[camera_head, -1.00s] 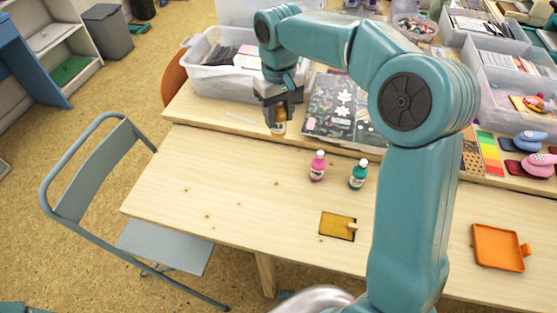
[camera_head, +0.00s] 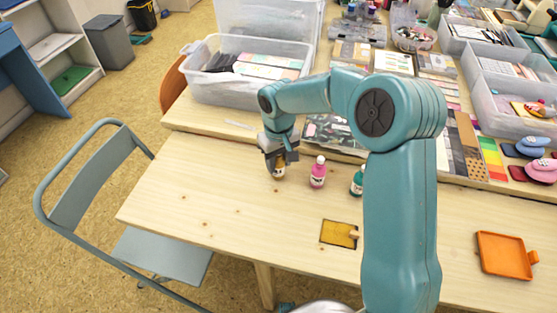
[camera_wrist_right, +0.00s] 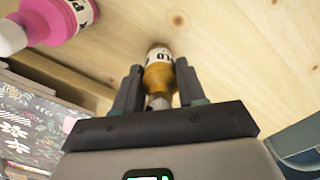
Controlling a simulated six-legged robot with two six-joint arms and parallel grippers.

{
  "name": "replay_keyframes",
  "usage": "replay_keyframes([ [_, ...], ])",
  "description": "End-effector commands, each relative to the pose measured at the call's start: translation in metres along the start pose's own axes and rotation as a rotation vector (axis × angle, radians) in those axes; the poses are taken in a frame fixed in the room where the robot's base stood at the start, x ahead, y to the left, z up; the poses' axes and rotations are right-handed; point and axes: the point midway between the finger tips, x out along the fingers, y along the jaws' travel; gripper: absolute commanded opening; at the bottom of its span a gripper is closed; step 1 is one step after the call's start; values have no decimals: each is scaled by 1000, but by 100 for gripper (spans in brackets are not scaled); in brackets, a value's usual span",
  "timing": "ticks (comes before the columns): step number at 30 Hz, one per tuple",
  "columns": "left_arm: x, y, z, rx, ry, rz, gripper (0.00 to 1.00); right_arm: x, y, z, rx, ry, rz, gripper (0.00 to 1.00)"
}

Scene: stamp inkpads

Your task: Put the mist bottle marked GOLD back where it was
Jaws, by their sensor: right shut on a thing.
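The gold mist bottle (camera_head: 279,173) is under my right gripper (camera_head: 280,159), left of the pink bottle, its base at or just above the wooden table. In the wrist view the gold bottle (camera_wrist_right: 158,73) is between both fingers (camera_wrist_right: 158,88), with part of a white label ending in "LD" showing. My right gripper is shut on it. The pink bottle (camera_head: 317,174) stands upright a little to the right, apart from it; it also shows in the wrist view (camera_wrist_right: 60,20). The green bottle (camera_head: 357,184) stands further right, partly hidden by my arm. My left gripper is out of view.
A yellow inkpad (camera_head: 338,234) lies near the front, and an orange tray (camera_head: 503,253) lies at the right. A dark patterned pad (camera_head: 325,130) lies on the raised back shelf, near a clear bin (camera_head: 225,93). The table's left part is clear.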

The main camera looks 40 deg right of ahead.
Motion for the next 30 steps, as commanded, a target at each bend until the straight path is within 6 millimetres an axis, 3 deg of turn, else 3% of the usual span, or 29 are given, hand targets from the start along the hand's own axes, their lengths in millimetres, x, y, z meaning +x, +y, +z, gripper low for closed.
replay_keyframes([
  [6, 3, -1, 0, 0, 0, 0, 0, 4, 0, 0, 0, 0, 0, 8],
  [7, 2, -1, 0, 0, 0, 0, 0, 3, 0, 0, 0, 0, 0, 50],
  [9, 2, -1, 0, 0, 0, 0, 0, 2, 0, 0, 0, 0, 0, 65],
  [20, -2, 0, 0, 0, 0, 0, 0, -6, 0, 0, 0, 2, 0, 65],
  [30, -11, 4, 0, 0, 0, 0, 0, -80, 0, -1, 0, 6, 1, 65],
])
